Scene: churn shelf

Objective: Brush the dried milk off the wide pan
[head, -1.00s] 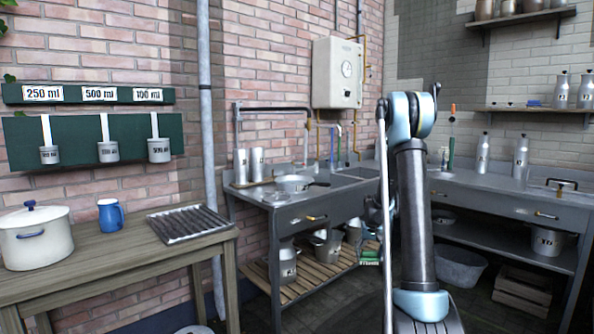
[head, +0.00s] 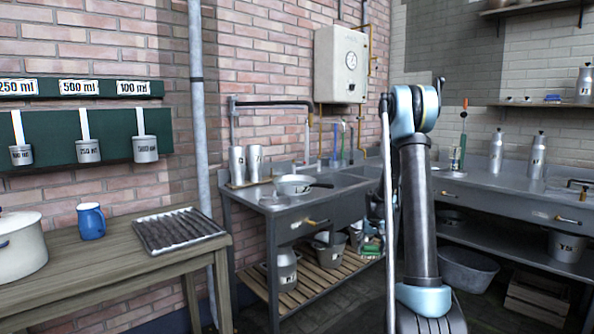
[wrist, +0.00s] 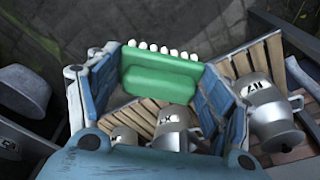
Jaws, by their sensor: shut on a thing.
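A shallow metal pan (head: 291,188) with a dark handle sits on the left end of the metal sink counter in the head view. It is the only wide pan I can make out; dried milk on it is too small to tell. In the wrist view my gripper (wrist: 160,82) is shut on a green brush (wrist: 158,84) with a row of white bristle tufts, held between its blue fingers. The brush is above the slatted lower shelf and well apart from the pan.
The sink counter (head: 312,213) has two metal cups (head: 246,165) behind the pan. Below, metal cans stand on a slatted shelf (head: 318,285). A wooden table (head: 110,275) with a ridged tray (head: 180,231) is at left. A grey tub (head: 467,268) stands on the floor at right.

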